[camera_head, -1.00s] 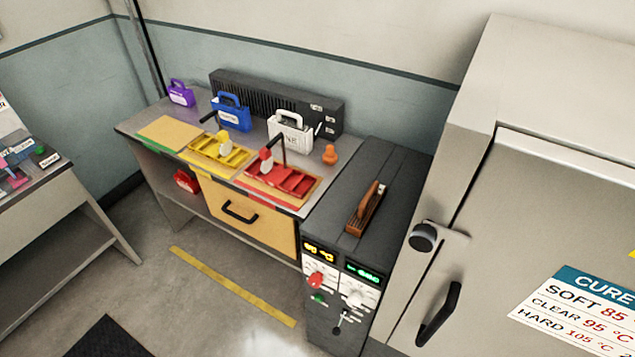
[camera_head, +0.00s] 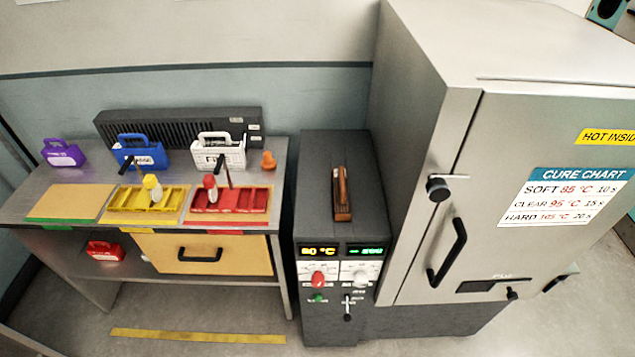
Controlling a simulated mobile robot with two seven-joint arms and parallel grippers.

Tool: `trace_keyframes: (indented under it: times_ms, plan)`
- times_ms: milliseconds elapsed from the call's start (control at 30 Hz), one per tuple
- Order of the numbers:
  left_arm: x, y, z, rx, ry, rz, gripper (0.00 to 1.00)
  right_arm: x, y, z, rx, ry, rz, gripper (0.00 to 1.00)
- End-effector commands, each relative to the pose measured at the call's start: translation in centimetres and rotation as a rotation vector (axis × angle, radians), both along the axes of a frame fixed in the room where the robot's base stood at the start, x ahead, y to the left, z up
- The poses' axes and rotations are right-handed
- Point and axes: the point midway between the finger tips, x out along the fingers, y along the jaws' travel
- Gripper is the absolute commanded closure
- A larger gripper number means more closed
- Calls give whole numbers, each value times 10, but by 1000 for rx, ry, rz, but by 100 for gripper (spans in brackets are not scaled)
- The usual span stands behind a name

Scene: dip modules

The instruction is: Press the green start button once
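The green start button (camera_head: 319,298) is a small round green spot on the front of a dark grey control cabinet (camera_head: 311,221). It sits just below a red knob (camera_head: 318,279) on a light panel. A white knob (camera_head: 360,278) is to its right and a small black lever (camera_head: 347,307) is lower right. Above the knobs, an orange display (camera_head: 319,251) appears to read 80 °C, and a green display (camera_head: 365,250) is too small to read surely. Neither of my grippers shows in this view.
A large steel oven (camera_head: 425,100) with a cure chart (camera_head: 565,197) and black door handle (camera_head: 447,252) stands right of the cabinet. A workbench (camera_head: 283,165) with yellow and red trays stands left.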

Motion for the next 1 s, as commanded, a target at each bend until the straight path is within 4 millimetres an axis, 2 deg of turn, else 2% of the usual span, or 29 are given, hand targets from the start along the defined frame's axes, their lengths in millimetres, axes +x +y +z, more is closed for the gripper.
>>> trace_keyframes:
  times_ms: [67,600,1000]
  plan:
    - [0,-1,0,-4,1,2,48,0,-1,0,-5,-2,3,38]
    - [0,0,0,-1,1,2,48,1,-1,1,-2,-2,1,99]
    - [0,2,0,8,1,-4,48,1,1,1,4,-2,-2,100]
